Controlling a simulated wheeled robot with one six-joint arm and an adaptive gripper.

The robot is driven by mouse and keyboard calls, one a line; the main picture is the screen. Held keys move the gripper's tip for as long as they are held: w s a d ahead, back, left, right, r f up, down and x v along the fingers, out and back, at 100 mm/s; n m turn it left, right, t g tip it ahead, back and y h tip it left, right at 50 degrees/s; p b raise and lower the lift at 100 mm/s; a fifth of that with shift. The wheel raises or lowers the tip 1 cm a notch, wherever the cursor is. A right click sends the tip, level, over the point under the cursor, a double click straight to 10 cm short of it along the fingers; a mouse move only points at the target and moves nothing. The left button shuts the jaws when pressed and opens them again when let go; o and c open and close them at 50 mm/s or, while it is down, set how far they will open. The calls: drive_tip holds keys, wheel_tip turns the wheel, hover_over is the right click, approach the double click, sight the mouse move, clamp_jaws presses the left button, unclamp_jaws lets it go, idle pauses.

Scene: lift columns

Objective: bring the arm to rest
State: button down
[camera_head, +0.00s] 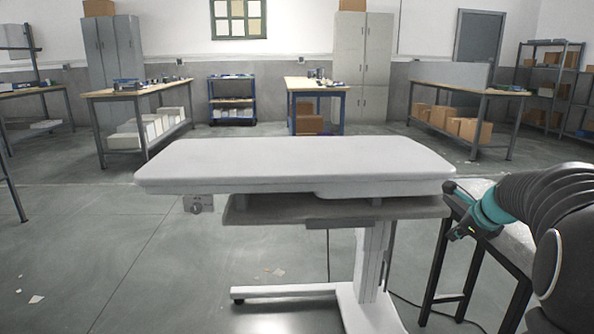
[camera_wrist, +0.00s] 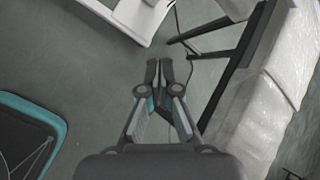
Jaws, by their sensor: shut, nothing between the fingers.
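My arm reaches in from the right edge of the head view, with my gripper (camera_head: 458,232) at its end, low beside the right end of a white padded table (camera_head: 290,160). In the wrist view my gripper (camera_wrist: 159,72) points down over the grey floor. Its two fingertips are together and nothing is between them. The black and teal corner at the lower left of the wrist view looks like part of my base.
A small grey-topped bench (camera_head: 515,235) with black legs stands close by my gripper; its plastic-like covered top (camera_wrist: 262,110) shows in the wrist view. The white lift column (camera_head: 372,265) stands on a wide foot. Workbenches and shelves line the back.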

drive_tip(key=s+a+f+n+g, duration=0.1)
drive_tip(key=s+a+n, duration=1.1)
drive_tip(key=s, duration=0.4)
drive_tip(key=s+a+f+n+g, duration=0.1)
drive_tip(key=s+a+f+n, duration=0.1)
drive_tip(key=s+a+n, duration=0.9)
drive_tip(key=s+n, duration=0.4)
drive_tip(key=shift+s+a+f+h, duration=0.2)
drive_tip(key=shift+s+a+h, duration=0.1)
drive_tip(key=shift+s+a, duration=0.1)
drive_tip(key=c, duration=1.9)
unclamp_jaws()
